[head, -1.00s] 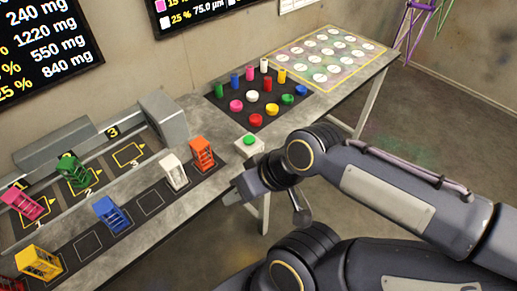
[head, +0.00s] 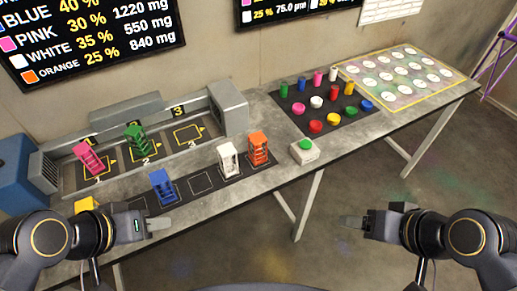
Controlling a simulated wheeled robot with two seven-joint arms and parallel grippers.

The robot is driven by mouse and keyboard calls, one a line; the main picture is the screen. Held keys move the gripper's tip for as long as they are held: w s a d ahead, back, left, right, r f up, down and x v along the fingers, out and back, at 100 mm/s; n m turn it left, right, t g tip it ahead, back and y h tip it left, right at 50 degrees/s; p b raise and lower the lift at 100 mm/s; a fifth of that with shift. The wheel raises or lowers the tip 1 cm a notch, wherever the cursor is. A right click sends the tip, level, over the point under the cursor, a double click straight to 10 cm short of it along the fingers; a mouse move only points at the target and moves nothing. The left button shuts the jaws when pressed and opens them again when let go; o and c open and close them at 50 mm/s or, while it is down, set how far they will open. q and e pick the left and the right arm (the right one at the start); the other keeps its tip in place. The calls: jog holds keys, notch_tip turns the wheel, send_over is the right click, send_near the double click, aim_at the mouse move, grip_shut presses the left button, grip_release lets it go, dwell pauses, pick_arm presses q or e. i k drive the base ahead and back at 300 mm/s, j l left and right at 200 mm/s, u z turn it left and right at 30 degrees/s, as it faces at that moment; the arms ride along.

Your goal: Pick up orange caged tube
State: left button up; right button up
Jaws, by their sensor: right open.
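The orange caged tube (head: 258,149) stands upright at the right end of the dark strip along the table's front, just right of the white caged tube (head: 228,160). Nothing holds it. My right gripper (head: 352,221) is open and empty, in front of the table, to the right of and nearer than the orange tube. My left gripper (head: 157,223) is at the table's front edge, below the blue caged tube (head: 163,187) in the picture. Its finger gap does not show clearly.
The pink tube (head: 90,158) and green tube (head: 136,138) stand in numbered bays 1 and 2; bay 3 (head: 188,135) is empty. A yellow tube (head: 87,205) is partly hidden by my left arm. A green button box (head: 304,151) sits right of the orange tube.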

aim_at(257, 138)
jog(key=l+u, duration=0.25)
jog(key=u, duration=0.2)
jog(key=k+l+u, duration=0.1)
jog(key=u, duration=0.3)
jog(key=l, duration=0.1)
